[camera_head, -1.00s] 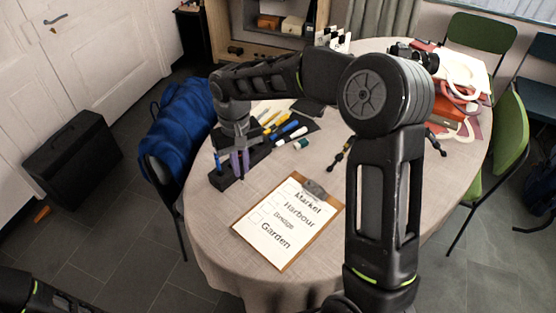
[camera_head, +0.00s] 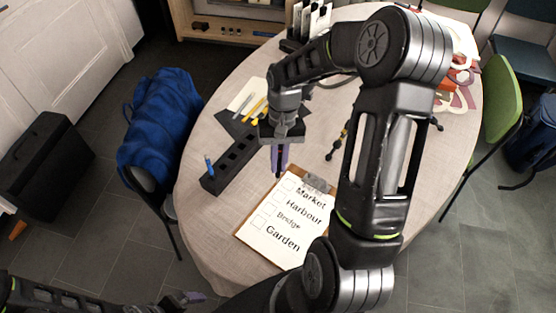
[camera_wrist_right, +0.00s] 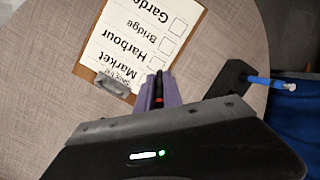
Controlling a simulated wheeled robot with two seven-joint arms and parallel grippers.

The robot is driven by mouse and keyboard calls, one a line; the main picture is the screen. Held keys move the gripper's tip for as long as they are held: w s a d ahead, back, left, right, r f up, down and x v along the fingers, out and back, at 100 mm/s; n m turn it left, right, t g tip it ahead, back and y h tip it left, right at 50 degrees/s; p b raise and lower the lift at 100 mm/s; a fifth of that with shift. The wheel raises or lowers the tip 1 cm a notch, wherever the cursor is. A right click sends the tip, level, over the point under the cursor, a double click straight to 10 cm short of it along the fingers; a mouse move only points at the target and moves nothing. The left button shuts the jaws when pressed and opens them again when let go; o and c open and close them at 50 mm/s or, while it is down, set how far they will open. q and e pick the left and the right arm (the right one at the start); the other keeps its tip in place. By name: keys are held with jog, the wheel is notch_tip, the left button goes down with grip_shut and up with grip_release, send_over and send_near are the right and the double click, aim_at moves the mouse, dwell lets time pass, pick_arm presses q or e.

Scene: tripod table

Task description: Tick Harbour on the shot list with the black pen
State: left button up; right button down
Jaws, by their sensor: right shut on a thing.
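The shot list (camera_head: 262,235) lies on a brown clipboard near the front of the table, with Market, Harbour, Bridge and Garden beside square boxes that look blank. It also shows upside down in the wrist view (camera_wrist_right: 120,47). My right gripper (camera_head: 280,168) is above the table just behind the clipboard's upper left edge. Its purple fingers (camera_wrist_right: 158,92) are shut on a slim dark pen (camera_wrist_right: 158,80) with a reddish band, tip pointing down. The fingers hide most of the pen. My left gripper (camera_head: 186,298) is low at the bottom left, away from the table; its jaws are unclear.
A black pen holder (camera_head: 236,160) with a blue pen (camera_head: 209,165) stands left of the clipboard. A small tripod (camera_head: 338,146) stands right of the gripper.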

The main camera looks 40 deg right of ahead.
jog(key=shift+f+b, duration=1.95)
jog(key=shift+f, duration=0.75)
jog(key=shift+f+b, duration=0.4)
jog(key=shift+f, duration=0.2)
jog(key=shift+s+d, duration=0.2)
jog(key=shift+s, duration=0.55)
dwell(1.1)
jog(key=shift+w+a, duration=0.15)
jog(key=shift+w, duration=0.4)
dwell(1.3)
jog(key=shift+s, duration=0.25)
dwell(0.7)
